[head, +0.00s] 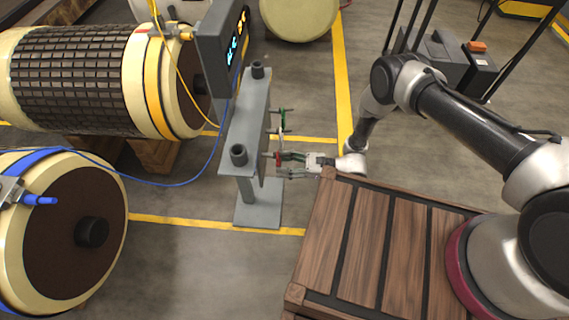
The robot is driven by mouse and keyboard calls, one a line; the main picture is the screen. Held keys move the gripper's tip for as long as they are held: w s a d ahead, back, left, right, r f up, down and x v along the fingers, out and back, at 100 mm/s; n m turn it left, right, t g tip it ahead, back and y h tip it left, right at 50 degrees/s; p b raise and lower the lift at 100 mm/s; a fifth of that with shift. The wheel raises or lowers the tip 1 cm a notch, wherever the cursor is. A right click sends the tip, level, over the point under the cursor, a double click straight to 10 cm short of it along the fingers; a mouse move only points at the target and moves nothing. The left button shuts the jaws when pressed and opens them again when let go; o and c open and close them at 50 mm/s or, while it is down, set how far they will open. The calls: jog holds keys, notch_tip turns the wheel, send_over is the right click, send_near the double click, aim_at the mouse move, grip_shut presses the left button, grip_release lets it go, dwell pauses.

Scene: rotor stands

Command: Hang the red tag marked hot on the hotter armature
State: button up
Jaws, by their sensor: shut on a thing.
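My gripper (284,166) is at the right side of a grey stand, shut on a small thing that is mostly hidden. A small red piece (277,158) shows at its fingertips, probably the red tag; its marking is too small to read. An armature with a yellow band (154,80) lies on wooden supports at the upper left, a yellow cable clipped to its top. A second armature (75,230) with a blue band and blue clip lies at the lower left. A display (232,50) shows blue and yellow digits, too small and slanted to read.
The grey stand (248,120) rises between the armatures and my gripper. Small green pieces (283,111) show at its right side. A slatted wooden crate top (370,245) is at the lower right. Yellow and blue cables cross the left. Another pale drum (298,15) stands behind.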

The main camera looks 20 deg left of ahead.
jog(key=shift+r, duration=0.25)
jog(key=r+v, duration=0.1)
jog(key=v, duration=0.6)
jog(key=shift+r, duration=0.25)
jog(key=shift+w+d, duration=0.1)
jog(key=shift+d, duration=0.05)
dwell(0.4)
